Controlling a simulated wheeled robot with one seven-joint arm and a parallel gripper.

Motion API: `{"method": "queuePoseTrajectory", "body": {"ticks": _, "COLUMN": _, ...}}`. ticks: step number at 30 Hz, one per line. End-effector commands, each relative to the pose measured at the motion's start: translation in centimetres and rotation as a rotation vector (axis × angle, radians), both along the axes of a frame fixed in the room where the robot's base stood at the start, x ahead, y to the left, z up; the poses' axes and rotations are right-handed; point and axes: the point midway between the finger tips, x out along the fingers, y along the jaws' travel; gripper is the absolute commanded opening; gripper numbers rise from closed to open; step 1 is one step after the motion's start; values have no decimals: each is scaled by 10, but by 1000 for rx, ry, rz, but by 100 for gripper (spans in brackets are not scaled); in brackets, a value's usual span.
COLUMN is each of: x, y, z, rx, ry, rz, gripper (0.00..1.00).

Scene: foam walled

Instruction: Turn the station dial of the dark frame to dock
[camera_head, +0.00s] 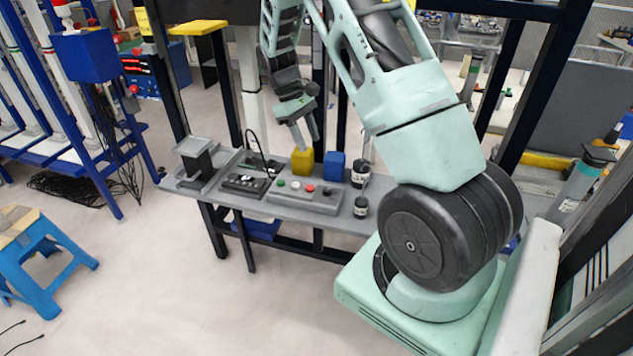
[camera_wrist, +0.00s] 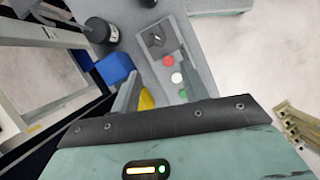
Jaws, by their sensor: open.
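A grey control box (camera_head: 290,203) lies on the grey bench, with green, white and red buttons on top. A small dark dial (camera_head: 327,191) sits at its right end. In the wrist view the dial (camera_wrist: 157,39) is on a dark square plate beyond the red button (camera_wrist: 168,61). My gripper (camera_head: 305,134) is open and empty, pointing down above the bench, behind the box and apart from the dial. Its fingers also show in the wrist view (camera_wrist: 158,66). The dial's labels are too small to read. A dark frame of posts (camera_head: 233,95) stands around the bench.
A yellow block (camera_head: 302,162) stands below my gripper, with a blue block (camera_head: 334,165) to its right. Dark cylinders (camera_head: 361,206) stand at the bench's right. A black box with knobs (camera_head: 246,184) and a dark stand (camera_head: 195,160) lie left.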

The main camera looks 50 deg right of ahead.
Motion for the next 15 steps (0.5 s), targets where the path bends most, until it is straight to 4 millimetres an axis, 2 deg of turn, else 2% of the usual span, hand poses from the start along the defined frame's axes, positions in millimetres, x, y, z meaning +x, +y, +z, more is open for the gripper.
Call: {"method": "queuePoseTrajectory", "body": {"ticks": 15, "x": -42, "y": -4, "z": -98, "rx": 1, "ry": 4, "rz": -1, "gripper": 45}}
